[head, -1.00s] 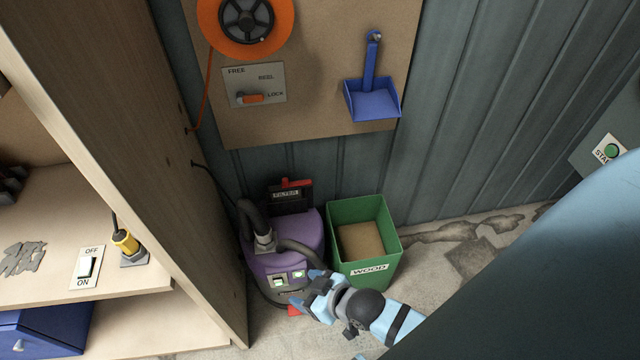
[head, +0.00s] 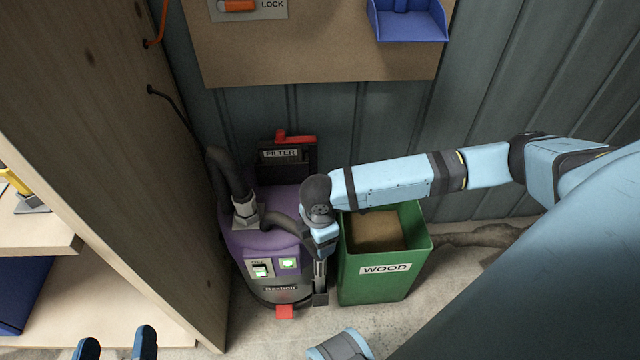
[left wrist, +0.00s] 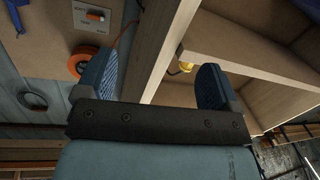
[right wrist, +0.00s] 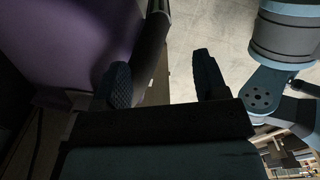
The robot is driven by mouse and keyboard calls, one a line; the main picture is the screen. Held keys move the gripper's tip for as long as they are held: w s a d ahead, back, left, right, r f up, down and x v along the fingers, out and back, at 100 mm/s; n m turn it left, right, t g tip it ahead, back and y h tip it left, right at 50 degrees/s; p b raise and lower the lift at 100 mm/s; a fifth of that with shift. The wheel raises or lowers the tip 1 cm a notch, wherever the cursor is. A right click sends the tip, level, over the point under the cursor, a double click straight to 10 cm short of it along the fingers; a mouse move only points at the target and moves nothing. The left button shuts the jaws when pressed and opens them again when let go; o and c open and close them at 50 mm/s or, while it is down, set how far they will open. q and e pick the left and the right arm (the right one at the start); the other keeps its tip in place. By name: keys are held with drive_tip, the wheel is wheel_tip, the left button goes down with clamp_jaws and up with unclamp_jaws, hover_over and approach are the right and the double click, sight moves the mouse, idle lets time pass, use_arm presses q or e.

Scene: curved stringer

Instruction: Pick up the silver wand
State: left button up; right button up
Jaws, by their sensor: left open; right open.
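A thin silver tube, which looks like the silver wand (head: 320,274), stands upright at the right side of the purple vacuum (head: 240,240), with a dark foot near the floor. My right gripper (head: 322,248) is at its upper end, and its fingers are hard to make out there. In the right wrist view my right gripper (right wrist: 160,78) is open, with a dark tube ahead of it near the left finger; I cannot tell whether they touch. My left gripper (head: 115,344) is open and empty at the bottom left, away from the vacuum.
A green WOOD bin (head: 382,285) stands close to the right of the wand, under my right forearm. A wooden cabinet side (head: 120,130) rises at the left. A black filter box (head: 285,155) is behind the vacuum. Some bare floor (head: 290,335) shows in front.

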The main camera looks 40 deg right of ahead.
sight(320, 263)
wheel_tip(320, 263, down, 9)
drive_tip(key=b, duration=0.3)
drive_tip(key=shift+d+r, duration=0.1)
drive_tip(key=shift+r, duration=0.1)
wheel_tip(320, 263, down, 5)
drive_tip(key=b, duration=0.2)
drive_tip(key=shift+d+b, duration=0.1)
drive_tip(key=shift+b, duration=0.3)
use_arm(q)
drive_tip(key=shift+d+r+m+t+h, duration=0.2)
drive_tip(key=shift+d+r+h, duration=0.15)
drive_tip(key=shift+d+h, duration=0.25)
drive_tip(key=shift+d+r+m+t+h, duration=0.1)
drive_tip(key=shift+d+r+t+h, duration=0.15)
drive_tip(key=shift+d+h, duration=0.3)
use_arm(e)
drive_tip(key=shift+c, duration=0.4)
drive_tip(key=shift+r, duration=0.1)
drive_tip(key=c, duration=0.9)
